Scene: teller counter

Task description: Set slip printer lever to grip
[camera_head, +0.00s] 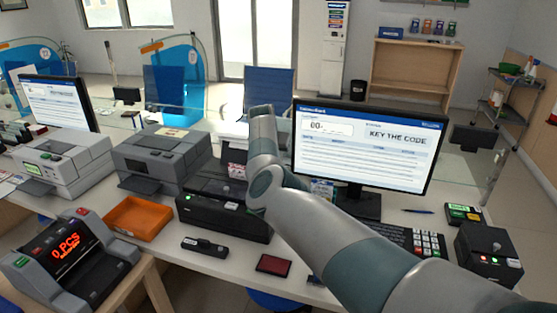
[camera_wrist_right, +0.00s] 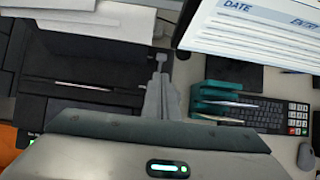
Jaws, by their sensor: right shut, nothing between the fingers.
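The black slip printer (camera_head: 215,213) stands on the counter left of the monitor, with a green light on its front. In the right wrist view the printer (camera_wrist_right: 95,96) fills the left side, with a slot across it. A small grey knob-ended piece (camera_wrist_right: 160,58), which looks like its lever, stands at the printer's right side. My right gripper (camera_wrist_right: 160,82) is shut and empty, its fingertips just short of this piece; I cannot tell whether they touch it. In the head view my right arm covers the printer's right end and hides the gripper. My left gripper is not in view.
The monitor (camera_head: 365,145) stands close on the right of my arm. A teal holder (camera_wrist_right: 215,100) and a keyboard (camera_wrist_right: 262,114) lie right of the gripper.

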